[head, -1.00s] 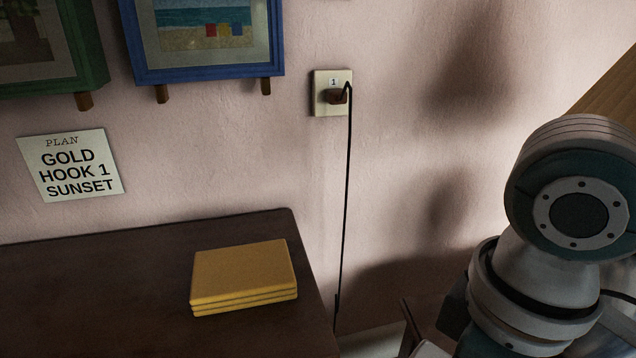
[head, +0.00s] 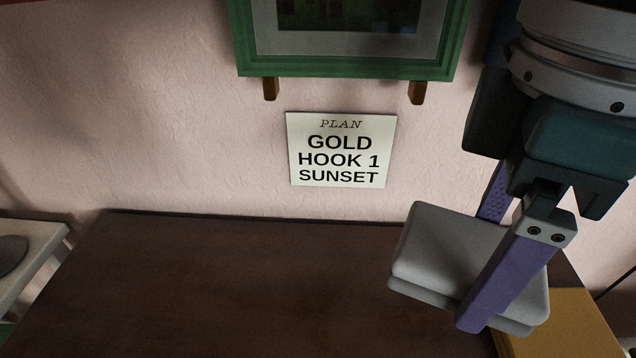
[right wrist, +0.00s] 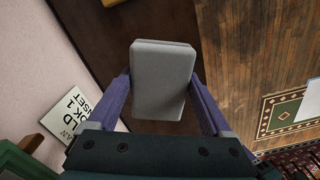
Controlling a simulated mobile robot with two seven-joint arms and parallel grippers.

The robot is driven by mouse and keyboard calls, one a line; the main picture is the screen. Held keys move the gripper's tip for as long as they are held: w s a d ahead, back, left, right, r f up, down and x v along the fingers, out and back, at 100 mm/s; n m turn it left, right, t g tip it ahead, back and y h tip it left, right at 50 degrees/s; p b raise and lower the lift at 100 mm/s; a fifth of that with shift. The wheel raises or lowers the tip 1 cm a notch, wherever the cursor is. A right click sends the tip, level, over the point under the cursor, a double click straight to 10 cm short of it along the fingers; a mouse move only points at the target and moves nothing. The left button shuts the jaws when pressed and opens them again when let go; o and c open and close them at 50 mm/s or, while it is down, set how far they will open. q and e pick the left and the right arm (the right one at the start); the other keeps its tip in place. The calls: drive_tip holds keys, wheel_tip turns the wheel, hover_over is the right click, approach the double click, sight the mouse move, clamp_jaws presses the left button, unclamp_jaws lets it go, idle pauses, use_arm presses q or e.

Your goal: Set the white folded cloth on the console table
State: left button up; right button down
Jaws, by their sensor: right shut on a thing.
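The white folded cloth (head: 440,250) looks light grey in the dim light. My right gripper (head: 482,268) is shut on it, with one purple finger on either side. The cloth is tilted in the head view, over the right part of the dark brown console table (head: 200,290). In the right wrist view the cloth (right wrist: 163,80) sits between both fingers, with the table's dark top (right wrist: 112,45) behind it. I cannot tell how high it is above the table. My left gripper is not in view.
A gold folded cloth (head: 570,330) lies on the table's right end, partly behind the white cloth. A plan card (head: 342,150) and a green-framed picture (head: 345,65) are on the wall. The table's left and middle are clear. A pale stand (head: 30,250) is at the left.

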drive_tip(key=shift+w+a+r, duration=0.1)
drive_tip(key=shift+a, duration=0.05)
drive_tip(key=shift+f, duration=0.2)
drive_tip(key=f+b, duration=0.2)
drive_tip(key=f, duration=0.5)
drive_tip(key=f+b, duration=0.2)
drive_tip(key=f, duration=0.5)
drive_tip(key=shift+s+d+f, duration=0.2)
drive_tip(key=shift+f, duration=0.1)
drive_tip(key=shift+w+f+b, duration=0.1)
drive_tip(key=shift+f+b, duration=0.9)
drive_tip(key=shift+f, duration=1.55)
drive_tip(key=shift+f, duration=0.15)
unclamp_jaws()
